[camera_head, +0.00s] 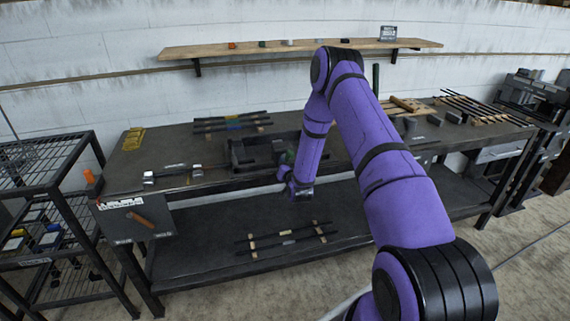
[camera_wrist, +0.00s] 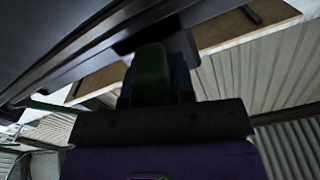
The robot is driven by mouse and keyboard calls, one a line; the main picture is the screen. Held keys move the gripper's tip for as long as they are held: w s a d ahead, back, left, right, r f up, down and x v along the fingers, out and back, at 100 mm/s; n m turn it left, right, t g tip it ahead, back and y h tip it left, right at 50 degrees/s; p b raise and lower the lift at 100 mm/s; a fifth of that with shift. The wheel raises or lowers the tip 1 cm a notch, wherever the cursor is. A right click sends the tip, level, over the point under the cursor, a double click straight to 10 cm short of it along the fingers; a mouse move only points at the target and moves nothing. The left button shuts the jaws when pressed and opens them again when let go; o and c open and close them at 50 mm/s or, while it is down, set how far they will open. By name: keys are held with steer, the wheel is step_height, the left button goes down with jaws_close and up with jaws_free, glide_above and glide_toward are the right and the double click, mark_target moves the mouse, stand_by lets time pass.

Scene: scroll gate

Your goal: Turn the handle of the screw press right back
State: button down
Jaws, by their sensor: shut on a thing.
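The screw press, as far as I can make it out, is the dark frame (camera_head: 243,153) on the workbench, partly behind my arm. A small dark green piece, which looks like its handle (camera_head: 289,157), shows at the press's front right. My gripper (camera_head: 285,172) is at this handle, low at the bench's front edge, and is shut on it. In the wrist view the green handle (camera_wrist: 150,72) stands right before the dark gripper body, with a bluish part beside it. The fingertips and the handle's far end are hidden or too dark to tell.
The workbench (camera_head: 200,178) holds metal rods, clamps and a wooden rack (camera_head: 402,107). A lower shelf (camera_head: 215,225) carries more rods. A wall shelf (camera_head: 270,48) with small blocks is behind. A wire rack (camera_head: 45,165) stands at left. The floor in front is mostly clear.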

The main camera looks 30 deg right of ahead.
steer(key=shift+s+d+f+n, duration=0.1)
steer(key=shift+f+n, duration=0.05)
steer(key=shift+n, duration=1.35)
steer(key=c, duration=1)
jaws_free()
steer(key=shift+o, duration=0.2)
steer(key=v, duration=1)
steer(key=shift+s, duration=0.4)
